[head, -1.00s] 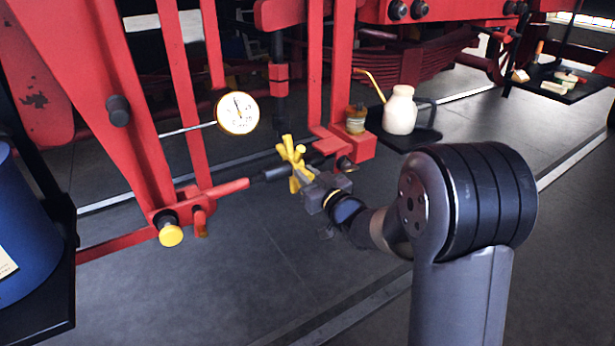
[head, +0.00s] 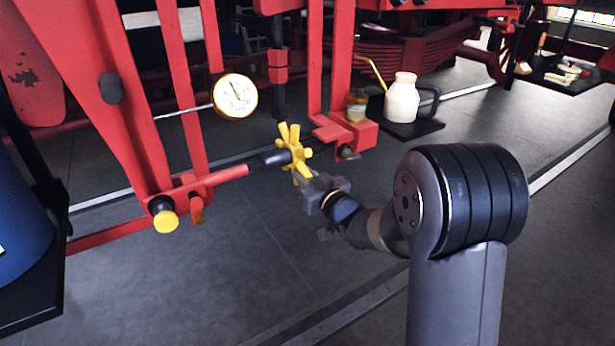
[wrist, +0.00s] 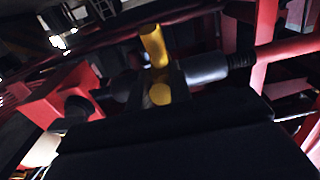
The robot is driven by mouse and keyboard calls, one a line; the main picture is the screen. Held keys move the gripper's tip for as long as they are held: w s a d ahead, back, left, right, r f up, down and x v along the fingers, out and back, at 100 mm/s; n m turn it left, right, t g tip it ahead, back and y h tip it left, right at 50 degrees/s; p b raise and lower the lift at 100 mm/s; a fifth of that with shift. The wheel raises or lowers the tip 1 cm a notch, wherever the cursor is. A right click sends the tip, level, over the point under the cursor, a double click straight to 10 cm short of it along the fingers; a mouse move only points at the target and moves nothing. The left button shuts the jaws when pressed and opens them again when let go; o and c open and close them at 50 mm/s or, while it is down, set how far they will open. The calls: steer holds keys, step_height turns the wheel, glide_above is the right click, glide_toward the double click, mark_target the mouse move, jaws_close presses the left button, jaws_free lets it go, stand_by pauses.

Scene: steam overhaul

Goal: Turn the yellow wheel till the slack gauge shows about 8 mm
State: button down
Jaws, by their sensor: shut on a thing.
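The yellow wheel (head: 291,148) has several stubby spokes and sits on a dark threaded rod (head: 262,160) at the end of a red bar. My gripper (head: 306,181) is at the wheel's lower side, shut on one of its spokes. In the wrist view a yellow spoke (wrist: 160,94) shows end-on between the jaws, with another spoke (wrist: 153,45) above it. The round white slack gauge (head: 235,96) with a brass rim hangs to the upper left of the wheel. Its needle points up and slightly left; the scale is too small to read surely.
A red bracket (head: 345,130) right of the wheel carries a small jar (head: 356,106). A cream oil can (head: 402,100) stands on a dark tray behind it. A yellow-capped pin (head: 165,220) juts out at lower left, near a blue drum (head: 22,215). Floor in front is clear.

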steer(key=shift+w+f, duration=0.1)
steer(key=shift+f, duration=0.4)
steer(key=shift+a+f, duration=0.1)
steer(key=shift+w+a+f+b, duration=0.25)
steer(key=shift+w+f+b, duration=0.2)
steer(key=shift+b, duration=0.3)
steer(key=shift+f+b, duration=0.2)
steer(key=shift+b, duration=0.15)
steer(key=c, duration=1.2)
jaws_free()
steer(key=shift+w+a+r, duration=0.1)
steer(key=shift+c, duration=0.2)
